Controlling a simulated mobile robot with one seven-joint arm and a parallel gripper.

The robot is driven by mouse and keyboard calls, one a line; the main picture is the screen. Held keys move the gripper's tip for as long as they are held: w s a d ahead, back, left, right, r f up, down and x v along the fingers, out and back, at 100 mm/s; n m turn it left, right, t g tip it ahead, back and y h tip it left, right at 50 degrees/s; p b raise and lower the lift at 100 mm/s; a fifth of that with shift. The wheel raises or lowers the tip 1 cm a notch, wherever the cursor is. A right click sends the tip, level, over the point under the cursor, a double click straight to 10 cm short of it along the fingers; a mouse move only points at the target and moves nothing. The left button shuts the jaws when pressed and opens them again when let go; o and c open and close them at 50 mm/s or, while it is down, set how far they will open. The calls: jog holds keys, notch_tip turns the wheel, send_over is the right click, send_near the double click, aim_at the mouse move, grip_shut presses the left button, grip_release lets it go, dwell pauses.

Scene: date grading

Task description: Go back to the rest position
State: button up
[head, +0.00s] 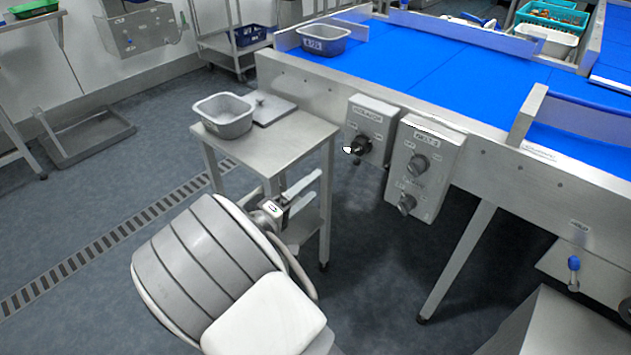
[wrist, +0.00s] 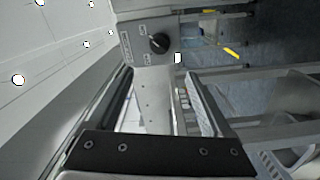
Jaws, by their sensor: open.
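My gripper (head: 309,187) is open and empty in the head view. Its two pale fingers point right, in front of the right side of the small steel table (head: 285,146), below the tabletop. Whether it touches the table cannot be told. In the wrist view, my gripper (wrist: 160,88) shows its two fingers spread apart with nothing between them. Beyond them is a grey control box with a black knob (wrist: 158,43).
A grey tub (head: 224,117) stands on the small table beside a flat grey plate (head: 262,108). Two control boxes (head: 368,130) (head: 425,170) jut from the blue conveyor's (head: 440,60) steel side, right of my gripper. Floor (head: 100,215) is open at left, with a drain grating.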

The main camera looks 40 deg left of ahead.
jog(key=shift+d, duration=0.1)
dwell(0.4)
jog(key=w+d+r+m+g+h, duration=0.2)
jog(key=w+d+r+g, duration=0.1)
jog(key=d, duration=0.5)
jog(key=w+d+r+m+g+h, duration=0.2)
jog(key=d+m+g, duration=0.1)
jog(key=d, duration=0.5)
jog(key=w+d+r+m+g+h, duration=0.2)
jog(key=w+d+r+g+h, duration=0.1)
jog(key=d, duration=0.5)
jog(key=s+d+r+m+g+y, duration=0.2)
jog(key=s+d+r+g, duration=0.15)
jog(key=d, duration=0.55)
jog(key=s+d+r+m+g+y, duration=0.25)
jog(key=s+d, duration=0.25)
jog(key=d, duration=0.5)
jog(key=s+d+r+m+t+y, duration=0.1)
jog(key=s+d+r+m+y, duration=0.1)
jog(key=s, duration=0.4)
jog(key=s+d+r+m+t+y, duration=0.1)
jog(key=s+d+t+y, duration=0.15)
jog(key=s, duration=0.35)
notch_tip(320, 180, up, 24)
jog(key=p, duration=2.4)
jog(key=shift+w+r+g, duration=0.15)
jog(key=shift+g, duration=0.3)
